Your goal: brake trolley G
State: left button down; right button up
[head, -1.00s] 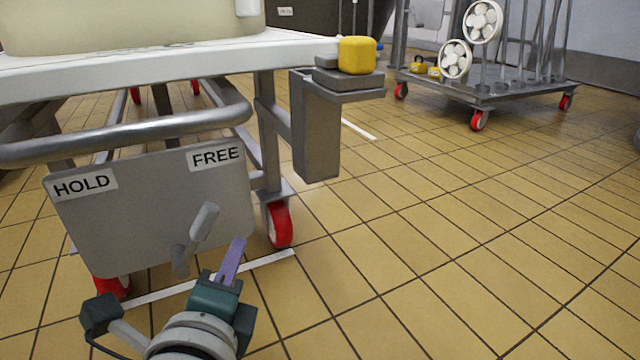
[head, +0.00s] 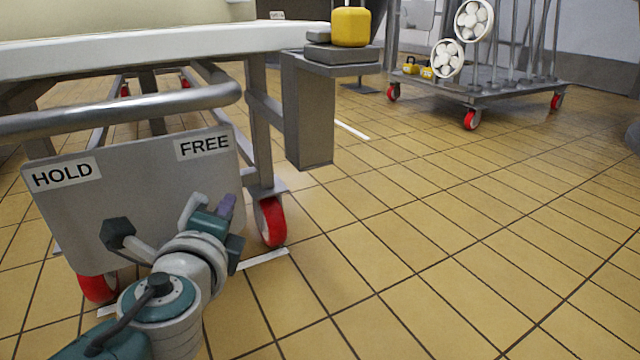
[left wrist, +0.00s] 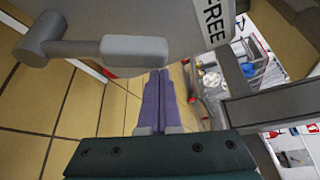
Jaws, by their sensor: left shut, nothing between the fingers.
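The trolley has a pale top (head: 200,38) and a grey brake plate (head: 125,195) marked HOLD (head: 62,174) at left and FREE (head: 204,146) at right. No letter G shows. The grey brake lever (head: 190,211) leans up and right toward FREE; my left arm hides its lower part. In the left wrist view the lever's thick handle (left wrist: 135,50) and pivot (left wrist: 40,40) show. My left gripper (head: 228,203) has purple fingers, shut and empty, on the FREE side of the handle. The fingertips (left wrist: 158,76) are close to the handle end; contact is unclear. My right gripper is out of view.
A grey bar handle (head: 120,115) crosses above the plate. Red wheels (head: 270,221) stand below. A post bracket carries a yellow block (head: 351,27). Another trolley (head: 490,92) with white fan-like wheels stands at the back right. The tiled floor at right is clear.

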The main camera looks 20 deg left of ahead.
aim_at(202, 200)
pick_arm(q)
jog(key=shift+s+a+r, duration=0.2)
jog(key=shift+s+a, duration=0.05)
jog(key=shift+s, duration=0.25)
jog(key=shift+s+a+r, duration=0.2)
jog(key=shift+s, duration=0.3)
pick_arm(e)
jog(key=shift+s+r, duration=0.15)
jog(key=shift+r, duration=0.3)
pick_arm(q)
jog(key=shift+w, duration=0.1)
jog(key=shift+r+p, duration=0.1)
jog(key=shift+p, duration=0.2)
jog(key=shift+s+a+r+p, duration=0.4)
jog(key=shift+s+r+p, duration=0.1)
jog(key=shift+s+r, duration=0.1)
jog(key=s+a+b, duration=0.1)
jog(key=s+a, duration=0.6)
jog(key=s, duration=0.1)
jog(key=shift+s+b, duration=0.25)
jog(key=shift+b, duration=0.1)
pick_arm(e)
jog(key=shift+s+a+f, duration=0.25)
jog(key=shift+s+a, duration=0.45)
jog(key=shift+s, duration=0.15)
